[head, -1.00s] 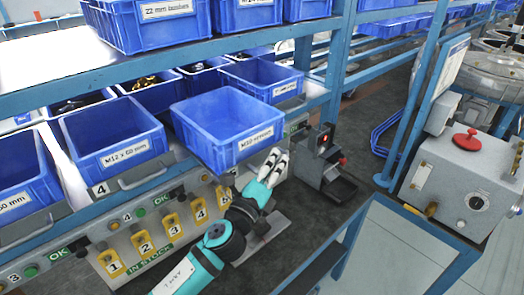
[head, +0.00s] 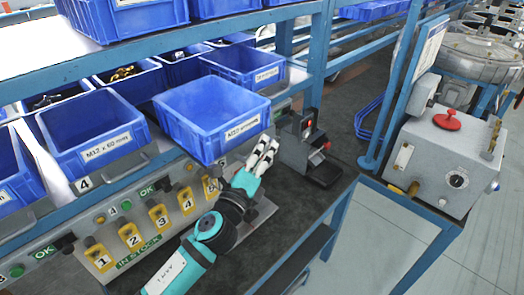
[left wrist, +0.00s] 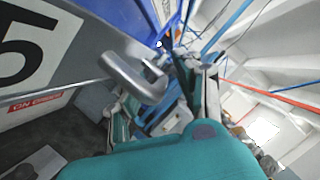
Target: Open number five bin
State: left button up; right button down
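The number five bin (head: 208,108) is a blue open-top bin with a white M10 label, empty inside. It stands farther out from the shelf than its neighbours. The left wrist view shows the grey front plate with a big black 5 (left wrist: 25,48) and a metal handle (left wrist: 128,76) on it. My left gripper (head: 268,149) is just right of and below this bin's front. Its fingers stand apart with a gap between them. The handle lies close to the fingers, left of the gap; contact is hard to tell. My right gripper is out of view.
The M12 x 60 mm bin (head: 92,128) is left of it, with numbered yellow tags (head: 130,236) below. A small dark device (head: 308,150) stands right of the gripper on the bench.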

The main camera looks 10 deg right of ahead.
pick_arm(q)
jog(key=v, duration=1.2)
jog(key=shift+f, duration=0.1)
